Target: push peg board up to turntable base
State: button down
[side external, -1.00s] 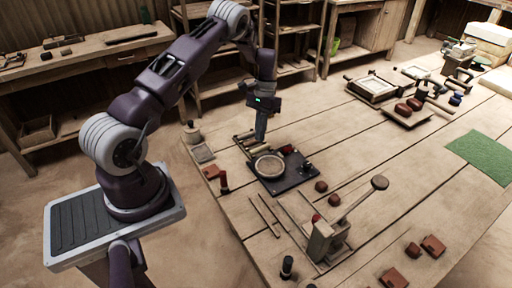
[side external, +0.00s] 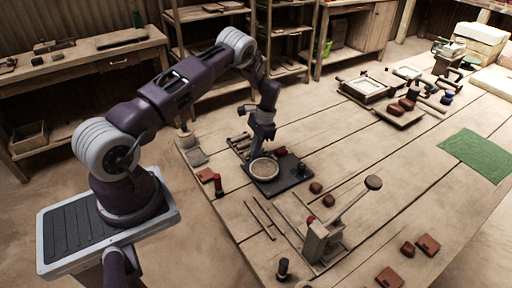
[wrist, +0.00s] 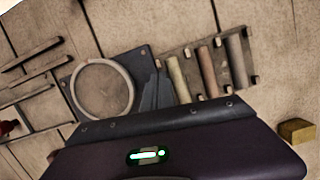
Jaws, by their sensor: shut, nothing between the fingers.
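The turntable base (side external: 292,181) is a dark square plate on the table, with a round pale disc (side external: 264,169) on it. It also shows in the wrist view (wrist: 70,82), left of my fingers. The peg board (wrist: 191,47), a flat wooden board with several pegs and rollers lying on it, is right of my fingers in the wrist view. In the side view the peg board (side external: 238,142) is partly hidden behind my gripper. My gripper (wrist: 157,90) is shut and empty, low between board and base. I cannot tell whether board and base touch, or whether the fingers touch either.
A lever press (side external: 318,240) stands in front, with thin rods (side external: 260,218) to its left. The table's middle right is largely clear.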

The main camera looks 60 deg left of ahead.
jog(key=shift+s, duration=0.1)
jog(key=shift+s+a, duration=0.1)
jog(key=shift+s, duration=1.05)
